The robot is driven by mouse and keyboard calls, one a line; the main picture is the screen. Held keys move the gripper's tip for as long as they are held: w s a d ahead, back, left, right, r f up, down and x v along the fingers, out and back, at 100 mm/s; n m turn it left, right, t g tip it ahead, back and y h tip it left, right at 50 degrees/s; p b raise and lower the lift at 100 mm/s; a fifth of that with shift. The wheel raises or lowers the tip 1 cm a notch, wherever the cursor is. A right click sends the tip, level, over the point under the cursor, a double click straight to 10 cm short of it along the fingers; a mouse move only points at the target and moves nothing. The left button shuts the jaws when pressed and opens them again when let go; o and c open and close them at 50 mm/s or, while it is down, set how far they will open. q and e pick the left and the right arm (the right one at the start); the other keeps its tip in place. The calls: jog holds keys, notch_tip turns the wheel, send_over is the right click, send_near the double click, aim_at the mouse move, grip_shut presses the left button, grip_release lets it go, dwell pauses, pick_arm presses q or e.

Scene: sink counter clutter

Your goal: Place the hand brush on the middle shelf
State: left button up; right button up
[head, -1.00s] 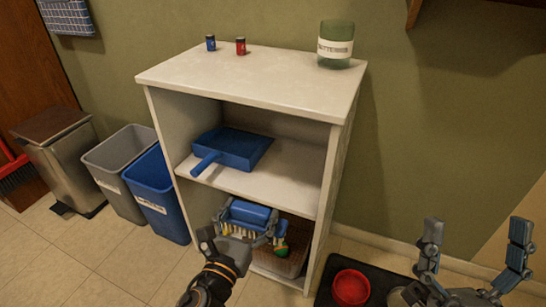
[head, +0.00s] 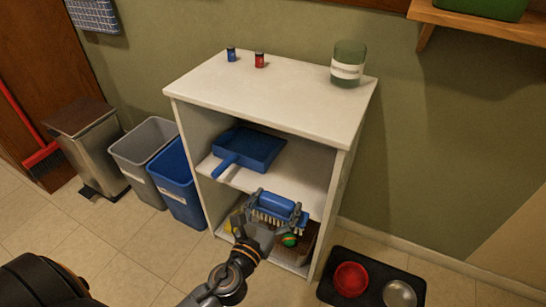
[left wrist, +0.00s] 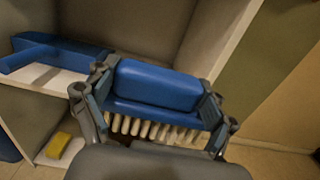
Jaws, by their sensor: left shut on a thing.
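The blue hand brush (head: 277,203) with pale bristles is held by my left gripper (head: 275,212), which is shut on it. It also shows in the left wrist view (left wrist: 158,85), lying crosswise between the fingers with the bristles down. In the head view the brush is in front of the shelf unit's open lower part, below and in front of the middle shelf (head: 290,190). A blue dustpan (head: 255,148) lies on that shelf's left and middle part, its handle toward the front. My right gripper is not in view.
A basket (head: 303,246) with a green and red item stands on the bottom shelf, near a yellow sponge (left wrist: 57,145). Bins (head: 178,190) stand left; a mat with bowls (head: 352,279) lies right.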

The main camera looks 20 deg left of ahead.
pick_arm(q)
jog(key=shift+r, duration=0.1)
jog(key=shift+w+d+p, duration=0.1)
jog(key=shift+w+p, duration=0.2)
jog(key=shift+w, duration=0.15)
jog(key=w+b, duration=0.1)
jog(key=w, duration=1.8)
jog(key=f+b, duration=0.1)
jog(key=f, duration=0.1)
jog(key=f+b, duration=0.3)
jog(key=f, duration=0.1)
jog(key=shift+s+d+b, duration=0.15)
jog(key=shift+d+b, duration=0.15)
jog(key=shift+b, duration=0.05)
jog(key=shift+w+f+b, duration=0.2)
jog(key=shift+f+b, duration=0.35)
jog(key=shift+f, duration=0.05)
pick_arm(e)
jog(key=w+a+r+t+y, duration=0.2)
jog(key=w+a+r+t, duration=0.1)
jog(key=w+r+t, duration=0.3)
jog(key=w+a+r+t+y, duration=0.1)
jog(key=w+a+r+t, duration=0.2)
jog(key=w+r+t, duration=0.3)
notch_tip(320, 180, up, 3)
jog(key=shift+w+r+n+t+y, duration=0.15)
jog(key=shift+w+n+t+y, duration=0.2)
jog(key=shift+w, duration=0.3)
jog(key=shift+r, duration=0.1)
